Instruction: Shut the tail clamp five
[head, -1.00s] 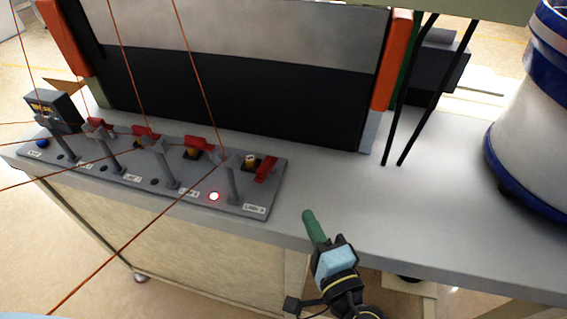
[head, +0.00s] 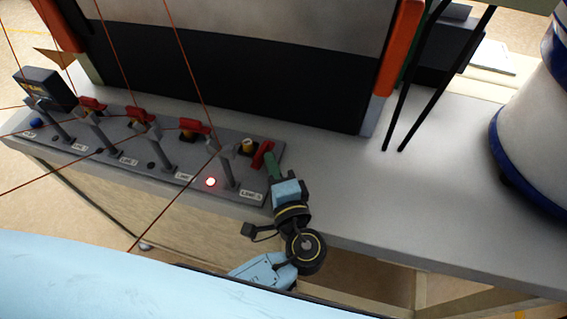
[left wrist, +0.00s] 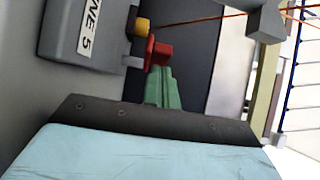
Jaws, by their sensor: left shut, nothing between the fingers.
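Tail clamp five is at the right end of the grey clamp panel (head: 150,158), by the label "LINE 5". Its red lever (head: 262,153) stands tilted up to the right of its bare yellow post (head: 248,145). In the left wrist view the red lever (left wrist: 158,53) and yellow post (left wrist: 142,26) show near the top. My left gripper (head: 268,161) is shut and empty, its green fingertips at the lever's right side. In the left wrist view the fingers (left wrist: 160,85) overlap the lever's lower end; I cannot tell whether they touch. My right gripper is not in view.
Red levers (head: 194,127) of the other clamps lie to the left, with grey posts (head: 225,168) between and thin orange lines (head: 190,80) running up. A red lamp (head: 210,182) glows. A black box (head: 45,88) stands far left.

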